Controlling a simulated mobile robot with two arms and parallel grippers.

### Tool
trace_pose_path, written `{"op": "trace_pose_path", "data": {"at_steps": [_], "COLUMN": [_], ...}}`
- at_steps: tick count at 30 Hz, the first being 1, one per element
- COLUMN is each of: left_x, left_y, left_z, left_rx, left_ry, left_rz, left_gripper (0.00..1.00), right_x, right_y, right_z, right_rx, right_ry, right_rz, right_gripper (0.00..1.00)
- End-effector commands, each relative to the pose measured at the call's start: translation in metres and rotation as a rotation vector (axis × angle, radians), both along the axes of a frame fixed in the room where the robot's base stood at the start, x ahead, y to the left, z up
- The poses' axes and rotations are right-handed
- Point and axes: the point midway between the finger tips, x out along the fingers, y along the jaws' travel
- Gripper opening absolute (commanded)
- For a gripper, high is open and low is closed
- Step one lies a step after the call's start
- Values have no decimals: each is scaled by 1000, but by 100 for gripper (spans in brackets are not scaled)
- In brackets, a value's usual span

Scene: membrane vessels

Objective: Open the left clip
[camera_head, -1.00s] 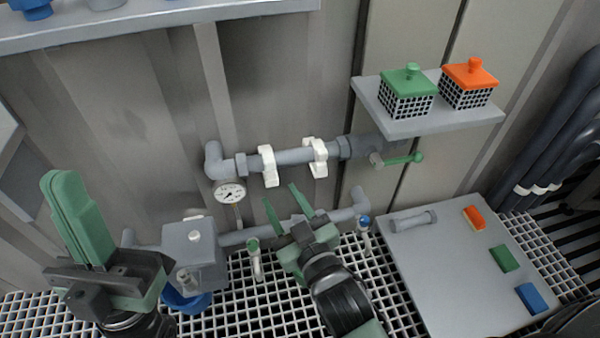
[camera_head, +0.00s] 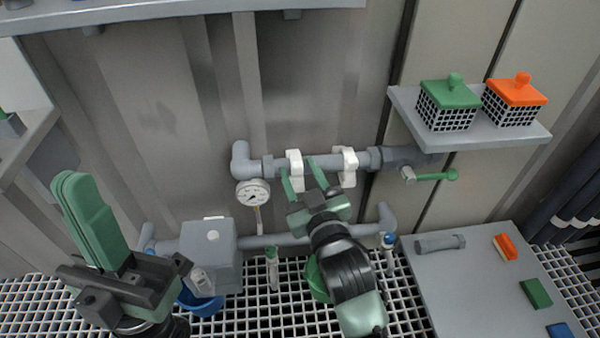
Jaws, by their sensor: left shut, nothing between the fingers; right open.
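The left clip (camera_head: 294,158) is a white band on the upper grey horizontal pipe (camera_head: 328,161). A second white clip (camera_head: 348,166) sits on the same pipe to its right. My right gripper (camera_head: 300,177) is open, pointing up at the left clip. In the picture one green finger lies at the clip's left edge and the other to its right. I cannot tell whether they touch it. The fingers hide part of the clip's lower end. My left gripper (camera_head: 72,182) is shut and empty at the far left, away from the pipe.
A dial gauge (camera_head: 252,193) hangs below the pipe, left of the clip. A green-handled valve (camera_head: 437,176) is to the right. A shelf (camera_head: 478,138) holds green-lidded and orange-lidded baskets. A grey box (camera_head: 208,246) and lower pipe (camera_head: 270,240) lie below.

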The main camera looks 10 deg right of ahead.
Motion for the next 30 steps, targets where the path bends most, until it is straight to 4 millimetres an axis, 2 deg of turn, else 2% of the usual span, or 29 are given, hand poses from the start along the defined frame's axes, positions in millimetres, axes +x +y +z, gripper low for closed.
{"op": "trace_pose_path", "data": {"at_steps": [1, 5, 6, 30], "left_x": [0, 0, 0, 0], "left_y": [0, 0, 0, 0], "left_z": [0, 0, 0, 0], "left_rx": [0, 0, 0, 0], "left_ry": [1, 1, 1, 1], "left_rz": [0, 0, 0, 0], "left_gripper": [0, 0, 0, 0], "right_x": [0, 0, 0, -1], "right_y": [0, 0, 0, 0], "right_z": [0, 0, 0, -1], "right_rx": [0, 0, 0, -1], "right_ry": [0, 0, 0, 1], "right_rz": [0, 0, 0, 1], "right_gripper": [41, 5, 0, 0]}}
